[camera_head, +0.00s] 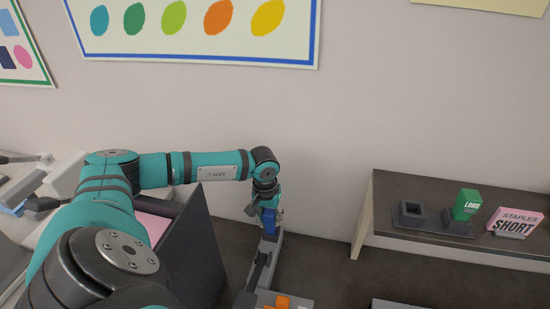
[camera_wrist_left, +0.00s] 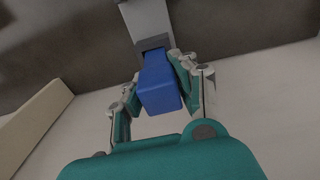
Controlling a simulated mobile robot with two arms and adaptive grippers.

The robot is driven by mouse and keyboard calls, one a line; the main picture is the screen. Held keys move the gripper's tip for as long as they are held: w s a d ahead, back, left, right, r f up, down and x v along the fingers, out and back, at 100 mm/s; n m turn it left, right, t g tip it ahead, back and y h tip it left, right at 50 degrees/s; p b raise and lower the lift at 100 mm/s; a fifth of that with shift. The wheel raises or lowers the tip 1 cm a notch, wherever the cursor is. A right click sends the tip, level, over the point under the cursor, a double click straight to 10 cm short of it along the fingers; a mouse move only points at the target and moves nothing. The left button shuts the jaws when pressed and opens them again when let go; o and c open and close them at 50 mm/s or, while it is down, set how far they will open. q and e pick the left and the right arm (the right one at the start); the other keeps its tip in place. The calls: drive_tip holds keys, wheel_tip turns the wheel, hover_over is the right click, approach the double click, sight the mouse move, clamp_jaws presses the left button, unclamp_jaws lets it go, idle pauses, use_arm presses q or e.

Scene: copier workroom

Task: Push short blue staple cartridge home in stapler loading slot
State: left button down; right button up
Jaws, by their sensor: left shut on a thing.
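The blue staple cartridge (camera_head: 269,226) is held by my left gripper (camera_head: 267,207) at the far end of a long grey stapler (camera_head: 264,262). In the left wrist view, the gripper (camera_wrist_left: 158,95) is shut with a finger on either side of the cartridge (camera_wrist_left: 159,84). The cartridge's far end meets a dark grey loading slot (camera_wrist_left: 153,43) on the stapler's grey body (camera_wrist_left: 147,16). How deep it sits in the slot is hidden by the cartridge itself. My right gripper is in neither view.
A dark shelf (camera_head: 400,190) at the right carries an empty grey holder (camera_head: 412,215), a green "LONG" box (camera_head: 467,204) and a pink "STAPLES SHORT" sign (camera_head: 514,221). A dark panel (camera_head: 196,255) stands left of the stapler. The wall rises behind.

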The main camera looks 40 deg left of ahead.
sight(274, 229)
use_arm(q)
drive_tip(key=f, duration=0.1)
drive_tip(key=d+f, duration=0.1)
drive_tip(key=shift+d+f, duration=0.3)
drive_tip(key=c, duration=1)
unclamp_jaws()
drive_tip(key=shift+s+d, duration=0.15)
drive_tip(key=shift+r, duration=0.5)
drive_tip(key=r, duration=0.5)
drive_tip(key=shift+s+a+r, duration=0.25)
drive_tip(key=shift+a+r, duration=0.1)
drive_tip(key=shift+r, duration=0.05)
drive_tip(key=a+r, duration=0.2)
drive_tip(key=shift+a+r, duration=0.15)
drive_tip(key=shift+r, duration=0.2)
drive_tip(key=shift+w+d+r+p, duration=0.2)
drive_tip(key=shift+d+r+p, duration=0.1)
drive_tip(key=shift+d+r, duration=0.25)
drive_tip(key=shift+a, duration=0.4)
drive_tip(key=shift+d, duration=0.2)
